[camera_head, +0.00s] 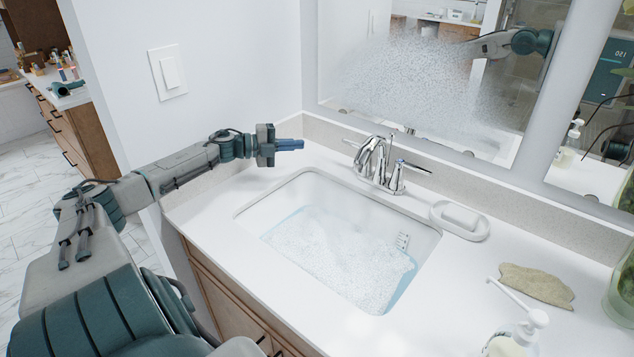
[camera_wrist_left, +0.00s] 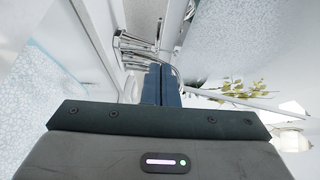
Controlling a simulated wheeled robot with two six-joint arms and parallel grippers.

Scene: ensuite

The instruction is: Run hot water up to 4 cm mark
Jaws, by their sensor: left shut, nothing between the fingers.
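The white sink basin (camera_head: 370,209) is set into the counter and holds water (camera_head: 335,255) with a speckled, foamy-looking surface. A small white scale with dark marks (camera_head: 402,241) stands at the basin's right wall, partly above the water; its figures are too small to read. The chrome faucet (camera_head: 374,158) has a lever on each side. It also shows beyond my fingers in the left wrist view (camera_wrist_left: 135,47). My left gripper (camera_head: 290,145) is shut and empty, above the counter left of the faucet and apart from it. My right gripper is out of view.
A soap dish with a white bar (camera_head: 460,217) sits right of the faucet. A tan, scallop-edged flat piece (camera_head: 537,285) and a pump bottle (camera_head: 515,340) are at the right. The mirror (camera_head: 420,85) is partly fogged. The counter left of the basin is clear.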

